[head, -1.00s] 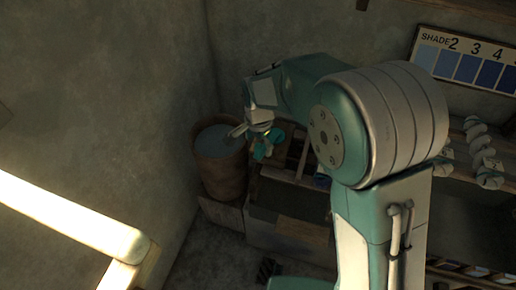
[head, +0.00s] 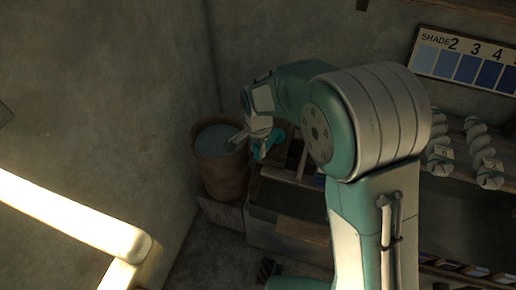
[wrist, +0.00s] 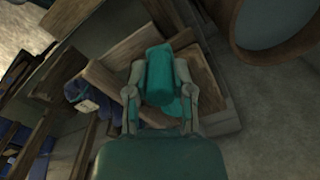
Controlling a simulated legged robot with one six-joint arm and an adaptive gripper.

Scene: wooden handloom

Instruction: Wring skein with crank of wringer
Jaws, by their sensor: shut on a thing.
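My gripper (head: 260,147) is at the wooden wringer, just right of the bucket in the head view. In the wrist view its teal fingers (wrist: 160,78) are together, shut on the wringer's crank, which they mostly hide. The wooden frame of the wringer (wrist: 112,72) lies beneath and around the fingers. A dark blue skein (wrist: 82,96) with a pale tag hangs left of the fingers in the wrist view. In the head view the skein cannot be made out behind my arm.
A round wooden bucket (head: 222,175) of bluish liquid stands left of the wringer; its rim (wrist: 236,42) shows in the wrist view. Pale twisted skeins (head: 487,160) hang at the right, below a shade chart (head: 465,65). A pale beam (head: 70,220) crosses the lower left.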

